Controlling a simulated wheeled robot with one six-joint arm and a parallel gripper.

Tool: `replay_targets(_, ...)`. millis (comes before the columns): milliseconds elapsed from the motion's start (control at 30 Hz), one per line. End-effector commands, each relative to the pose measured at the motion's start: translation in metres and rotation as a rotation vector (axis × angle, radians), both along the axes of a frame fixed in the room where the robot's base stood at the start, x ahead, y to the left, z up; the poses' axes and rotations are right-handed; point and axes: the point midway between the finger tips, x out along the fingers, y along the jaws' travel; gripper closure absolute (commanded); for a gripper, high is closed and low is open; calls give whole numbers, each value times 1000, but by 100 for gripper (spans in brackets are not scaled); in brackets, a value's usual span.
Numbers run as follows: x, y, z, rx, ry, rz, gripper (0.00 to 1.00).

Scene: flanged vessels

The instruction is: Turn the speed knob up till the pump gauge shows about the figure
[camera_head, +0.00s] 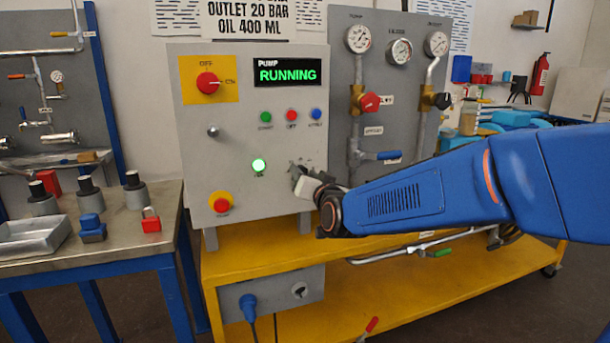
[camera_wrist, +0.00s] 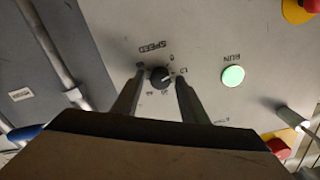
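The black speed knob (camera_wrist: 159,76) sits on the grey panel face in the wrist view, under the upside-down label SPEED and ringed by small scale figures. My gripper (camera_wrist: 160,78) is open, with one finger on each side of the knob and small gaps visible; how deep the fingertips reach is unclear. In the head view my gripper (camera_head: 303,178) is at the right side of the pump control box (camera_head: 240,150) and hides the knob. The pump gauge (camera_head: 358,39) is the left one of three dials on the grey board; its needle is too small to read.
The display (camera_head: 287,71) reads RUNNING and the green RUN lamp (camera_head: 259,165) is lit. The sign (camera_head: 250,18) reads OUTLET 20 BAR, OIL 400 ML. A red emergency button (camera_head: 221,204) is low on the box. A red-handled valve (camera_head: 370,102) is right of the box.

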Motion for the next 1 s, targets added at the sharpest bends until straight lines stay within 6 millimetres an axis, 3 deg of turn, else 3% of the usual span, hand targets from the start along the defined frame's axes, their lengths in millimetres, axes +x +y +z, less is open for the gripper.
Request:
replay_targets(467, -9, -2, 1, -1, -2, 1, 55)
replay_targets(1000, -89, -23, 1, 0, -2, 1, 55)
